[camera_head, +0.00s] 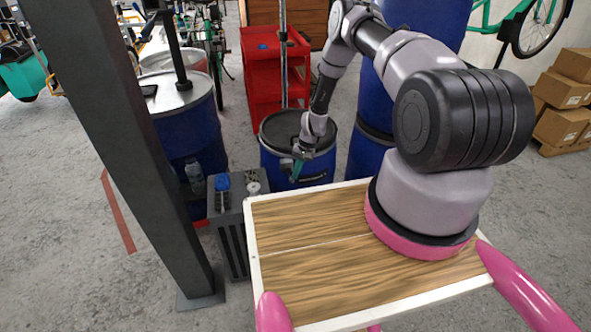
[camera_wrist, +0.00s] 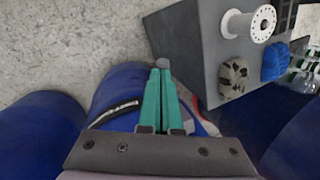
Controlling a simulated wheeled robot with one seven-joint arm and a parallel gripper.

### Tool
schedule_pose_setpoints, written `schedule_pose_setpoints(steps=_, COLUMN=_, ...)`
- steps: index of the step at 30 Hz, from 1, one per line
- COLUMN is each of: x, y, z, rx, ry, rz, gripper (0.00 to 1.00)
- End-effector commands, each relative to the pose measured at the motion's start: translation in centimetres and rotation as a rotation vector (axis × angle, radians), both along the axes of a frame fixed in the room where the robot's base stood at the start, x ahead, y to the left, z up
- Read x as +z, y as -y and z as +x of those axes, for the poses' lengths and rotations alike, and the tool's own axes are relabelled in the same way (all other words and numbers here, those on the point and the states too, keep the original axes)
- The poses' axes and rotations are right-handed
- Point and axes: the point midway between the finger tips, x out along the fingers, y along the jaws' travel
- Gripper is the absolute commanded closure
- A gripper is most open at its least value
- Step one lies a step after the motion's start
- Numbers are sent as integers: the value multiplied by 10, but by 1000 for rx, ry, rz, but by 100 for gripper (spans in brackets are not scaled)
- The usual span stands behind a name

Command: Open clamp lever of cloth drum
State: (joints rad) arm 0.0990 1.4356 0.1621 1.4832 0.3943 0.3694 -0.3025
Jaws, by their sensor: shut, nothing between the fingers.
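A blue drum with a dark lid (camera_head: 282,124) stands on the floor beyond my wooden deck; I take it for the cloth drum. My gripper (camera_head: 297,168) is at its front side, just below the lid rim. In the wrist view its teal fingers (camera_wrist: 162,78) are together and empty, in front of the blue drum wall (camera_wrist: 118,88). A dark curved strip with a pale edge (camera_wrist: 113,114) lies left of the fingers.
A grey cabinet (camera_head: 233,240) stands left of the drum, with a blue item (camera_head: 223,181) and a white spool (camera_wrist: 235,26) on top. A taller blue drum (camera_head: 372,120) stands close on the right. A red cart (camera_head: 262,75) is behind. A dark post (camera_head: 130,130) rises at left.

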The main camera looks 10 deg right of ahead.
Motion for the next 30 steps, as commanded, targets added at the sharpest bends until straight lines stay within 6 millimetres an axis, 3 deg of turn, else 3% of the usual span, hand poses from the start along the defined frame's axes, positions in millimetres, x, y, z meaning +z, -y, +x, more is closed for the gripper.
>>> schedule_pose_setpoints(steps=21, x=-52, y=0, z=-12, rx=0, ry=55, rz=0, gripper=100)
schedule_pose_setpoints(steps=30, x=-65, y=0, z=-12, rx=-1, ry=54, rz=0, gripper=100)
